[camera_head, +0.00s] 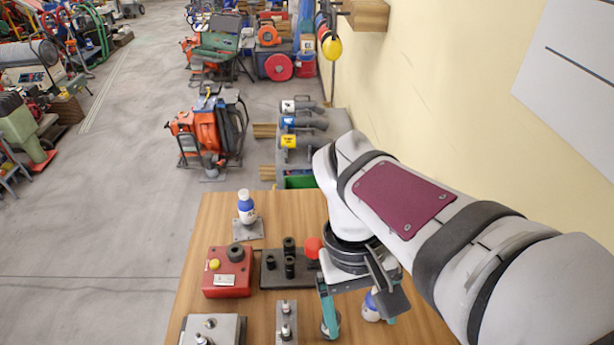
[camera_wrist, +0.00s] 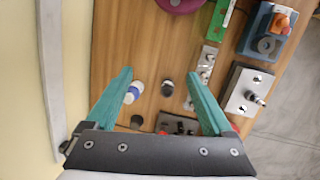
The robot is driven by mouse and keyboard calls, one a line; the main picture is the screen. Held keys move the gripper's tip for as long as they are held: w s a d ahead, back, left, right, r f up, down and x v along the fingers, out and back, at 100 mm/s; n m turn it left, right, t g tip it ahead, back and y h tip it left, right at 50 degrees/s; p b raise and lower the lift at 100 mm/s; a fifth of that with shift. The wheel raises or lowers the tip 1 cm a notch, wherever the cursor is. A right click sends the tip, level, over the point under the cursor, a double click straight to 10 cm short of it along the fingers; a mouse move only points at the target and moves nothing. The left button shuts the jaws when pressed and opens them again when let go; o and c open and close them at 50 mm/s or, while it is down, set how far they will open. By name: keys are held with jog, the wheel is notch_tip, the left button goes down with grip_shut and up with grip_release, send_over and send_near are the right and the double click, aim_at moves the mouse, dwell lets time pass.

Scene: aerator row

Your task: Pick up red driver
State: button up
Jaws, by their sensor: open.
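A red rounded top (camera_head: 313,247), possibly the red driver, shows just left of my wrist in the head view, beside a black plate with upright black posts (camera_head: 272,278). Its lower part is hidden or unclear. A small red patch (camera_wrist: 163,133) shows above my gripper body in the wrist view; I cannot tell if it is the same thing. My gripper (camera_head: 358,322) is open and empty, pointing down over the wooden table. In the wrist view its teal fingers (camera_wrist: 158,74) are spread wide. A blue and white bottle (camera_wrist: 133,92) and a dark cylinder (camera_wrist: 167,88) lie in view between them.
A red box with a yellow button (camera_head: 228,285), a grey box (camera_head: 230,330) and a bottle (camera_head: 246,207) stand left on the table (camera_head: 215,225). A metal plate (camera_wrist: 236,103) and a blue block (camera_wrist: 250,40) show at the right in the wrist view. A wall borders the right.

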jog(key=w+a+n+h, duration=0.1)
jog(key=w+n+h, duration=0.2)
jog(key=w+n, duration=0.3)
jog(key=n+t+h, duration=0.1)
jog(key=n+h, duration=0.4)
jog(key=n, duration=0.1)
send_over(313, 249)
jog(key=s+a, duration=0.3)
jog(key=s, duration=0.2)
notch_tip(313, 249, down, 4)
jog(key=w+a+f+n+t+h, duration=0.4)
jog(key=a+f+n, duration=0.3)
jog(key=a+f, duration=0.35)
jog(key=x, duration=1.4)
jog(key=shift+d+f, duration=0.15)
jog(key=shift+d, duration=0.2)
grip_shut()
